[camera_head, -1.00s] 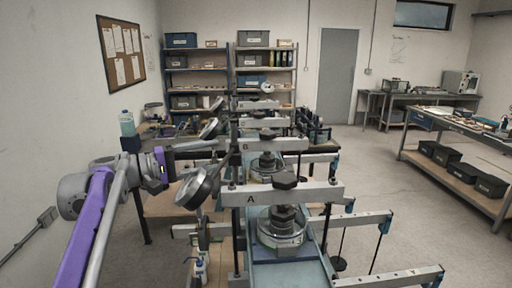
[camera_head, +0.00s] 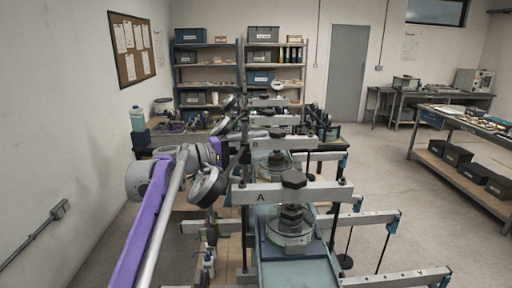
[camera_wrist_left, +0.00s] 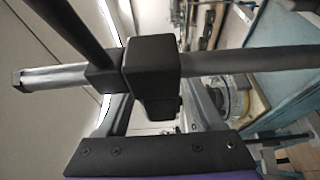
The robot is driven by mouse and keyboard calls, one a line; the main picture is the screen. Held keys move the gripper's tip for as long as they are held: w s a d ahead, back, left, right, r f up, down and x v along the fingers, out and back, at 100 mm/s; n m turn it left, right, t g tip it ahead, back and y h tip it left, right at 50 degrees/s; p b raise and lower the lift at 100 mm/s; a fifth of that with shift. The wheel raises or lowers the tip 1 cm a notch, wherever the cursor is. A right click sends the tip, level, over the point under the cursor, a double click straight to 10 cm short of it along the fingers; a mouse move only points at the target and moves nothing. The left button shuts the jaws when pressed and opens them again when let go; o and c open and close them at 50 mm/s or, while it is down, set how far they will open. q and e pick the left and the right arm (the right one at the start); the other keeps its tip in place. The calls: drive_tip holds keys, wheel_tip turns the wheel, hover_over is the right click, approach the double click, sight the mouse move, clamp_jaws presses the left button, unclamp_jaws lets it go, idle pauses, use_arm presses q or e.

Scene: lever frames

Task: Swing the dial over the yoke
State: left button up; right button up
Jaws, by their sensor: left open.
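The dial (camera_head: 208,187), a round gauge with a dark rim, sits tilted to the left of the front frame's upright post. The yoke (camera_head: 277,194) is the pale crossbeam marked A, over a round cell (camera_head: 290,230); the dial is beside it, not over it. My left gripper (camera_head: 230,154) is behind and above the dial, close to the post. In the left wrist view its open fingers (camera_wrist_left: 155,110) reach toward a black clamp block (camera_wrist_left: 151,67) on a rod. I cannot tell whether they touch it. My right gripper is not in view.
More frames with similar yokes and dials, one marked B (camera_head: 270,144), stand in a row behind. Loading levers (camera_head: 365,219) extend to the right. The floor to the right is clear up to a side bench (camera_head: 470,175).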

use_arm(q)
clamp_jaws()
idle(1.3)
